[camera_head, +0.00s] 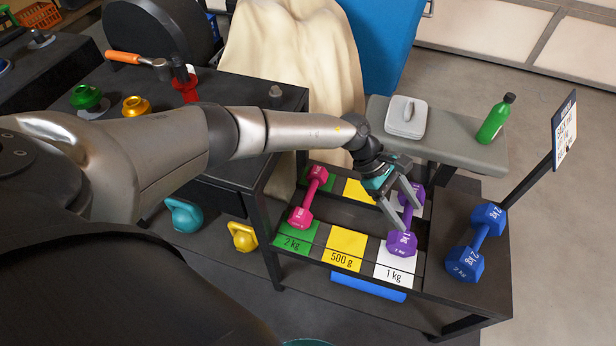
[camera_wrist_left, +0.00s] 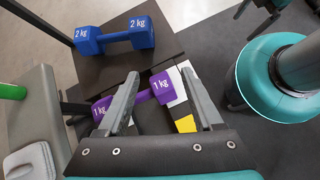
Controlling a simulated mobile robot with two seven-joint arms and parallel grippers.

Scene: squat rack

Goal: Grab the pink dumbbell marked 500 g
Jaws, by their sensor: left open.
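The pink dumbbell (camera_head: 308,197) lies on the rack's left part in the head view, across the slot marked 2 kg on a green label (camera_head: 296,239); its own marking is too small to read. The yellow 500 g label (camera_head: 344,250) is beside it, with no dumbbell on it. My left gripper (camera_head: 402,206) is open and empty, right of the pink dumbbell and over the purple 1 kg dumbbell (camera_head: 402,243). In the left wrist view the purple dumbbell (camera_wrist_left: 162,87) shows beyond and between the open fingers (camera_wrist_left: 165,98). The pink dumbbell is not in that view.
A blue 2 kg dumbbell (camera_head: 474,243) lies on the rack's right shelf, near a sign (camera_head: 565,130) on a post. A grey bench (camera_head: 455,148) behind carries a green bottle (camera_head: 495,120) and a folded white towel (camera_head: 405,117). Kettlebells (camera_head: 243,237) stand at lower left.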

